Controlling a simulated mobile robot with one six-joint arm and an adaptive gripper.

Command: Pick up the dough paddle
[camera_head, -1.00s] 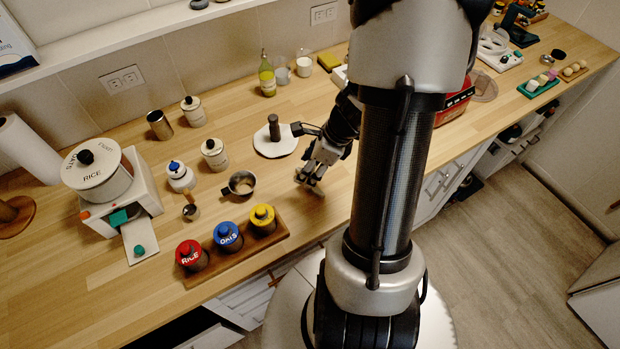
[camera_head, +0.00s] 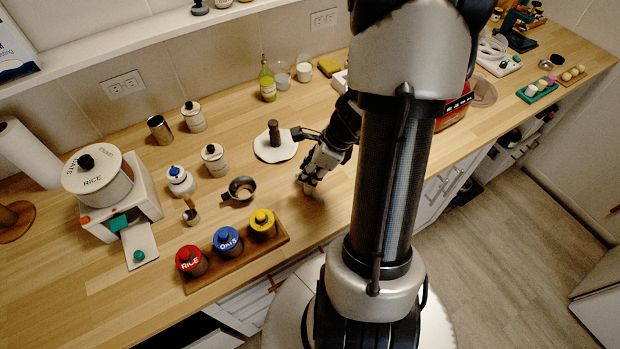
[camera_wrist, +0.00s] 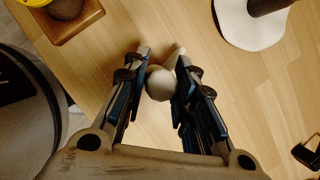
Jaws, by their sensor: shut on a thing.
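In the wrist view, a pale, rounded thing, which I take to be the dough paddle (camera_wrist: 159,84), sits between the two fingers of my gripper (camera_wrist: 163,66). Both fingers touch or nearly touch its sides. A small pale part of it shows beyond the round end, by the right fingertip. In the head view, my gripper (camera_head: 308,184) is low over the wooden counter, to the right of the metal cup, with its fingers close together. The paddle is too small and hidden there to make out.
A white round board (camera_head: 274,151) with a dark upright cylinder is just behind my gripper. A metal cup (camera_head: 239,189) is to its left. A wooden tray (camera_head: 205,276) with red, blue and yellow lidded jars is at the front left. Bare counter lies around the gripper.

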